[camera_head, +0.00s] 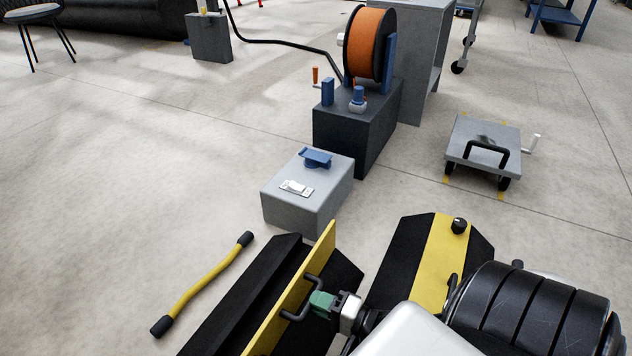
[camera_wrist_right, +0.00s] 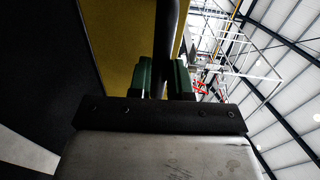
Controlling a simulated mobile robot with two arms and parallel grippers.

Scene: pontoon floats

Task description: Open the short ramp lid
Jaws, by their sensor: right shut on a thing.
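A black cable ramp (camera_head: 282,256) lies on the floor at the bottom middle of the head view. Its yellow lid (camera_head: 322,247) stands up steeply on edge, with the dark channel open to its left. The lid carries a black bar handle (camera_head: 313,277). My right gripper (camera_head: 321,303), with green fingertips, is shut on this handle. In the right wrist view the handle (camera_wrist_right: 168,40) runs between the green fingers (camera_wrist_right: 163,80), beside the yellow lid face (camera_wrist_right: 120,35). A second ramp (camera_head: 390,268) to the right has its yellow lid (camera_head: 441,248) lying flat, with a black knob (camera_head: 459,226). My left gripper is not in view.
A grey box (camera_head: 308,192) with a blue fitting stands just beyond the ramps. A dark block with an orange reel (camera_head: 370,43) is behind it. A low wheeled cart (camera_head: 484,150) is at right. A yellow bar (camera_head: 203,284) lies at left; the floor beyond it is clear.

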